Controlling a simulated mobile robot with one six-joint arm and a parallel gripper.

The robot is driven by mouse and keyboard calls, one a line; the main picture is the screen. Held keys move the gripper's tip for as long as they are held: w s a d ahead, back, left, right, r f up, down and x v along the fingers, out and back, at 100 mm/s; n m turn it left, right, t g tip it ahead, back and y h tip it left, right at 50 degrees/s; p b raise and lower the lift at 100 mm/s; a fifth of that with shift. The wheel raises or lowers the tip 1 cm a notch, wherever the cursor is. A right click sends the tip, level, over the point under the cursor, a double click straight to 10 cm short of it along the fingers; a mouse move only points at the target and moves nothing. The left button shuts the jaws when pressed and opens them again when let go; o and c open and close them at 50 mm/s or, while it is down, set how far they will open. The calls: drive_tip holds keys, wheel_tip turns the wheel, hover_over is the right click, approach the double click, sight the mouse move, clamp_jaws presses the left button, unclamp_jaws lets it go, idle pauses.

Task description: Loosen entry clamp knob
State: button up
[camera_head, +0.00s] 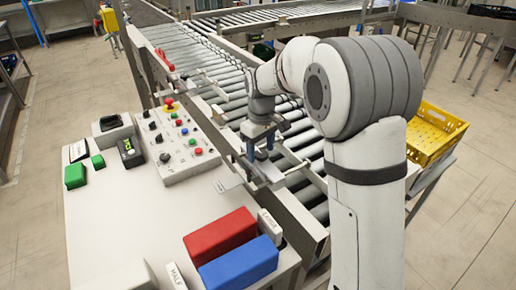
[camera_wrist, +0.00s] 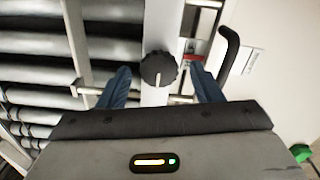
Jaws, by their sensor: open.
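A black round knob (camera_wrist: 158,69) with a ribbed edge sits on a pale metal bar in the wrist view. I take it for the entry clamp knob. My gripper (camera_wrist: 160,82) is open, with one blue finger to each side of the knob and clear gaps between. In the head view my gripper (camera_head: 259,150) points down over the near side rail of the roller conveyor (camera_head: 205,65). The knob is hard to make out there behind the fingers.
A control panel (camera_head: 178,140) with buttons and knobs stands left of the rail. A red block (camera_head: 220,233) and a blue block (camera_head: 240,264) lie on the bench nearby. A black bent handle (camera_wrist: 229,50) is close to the right finger. A yellow crate (camera_head: 433,132) stands at right.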

sight(261, 154)
wheel_tip(261, 154, up, 8)
drive_tip(key=shift+f+b, duration=0.15)
drive_tip(key=shift+b, duration=0.15)
idle(0.3)
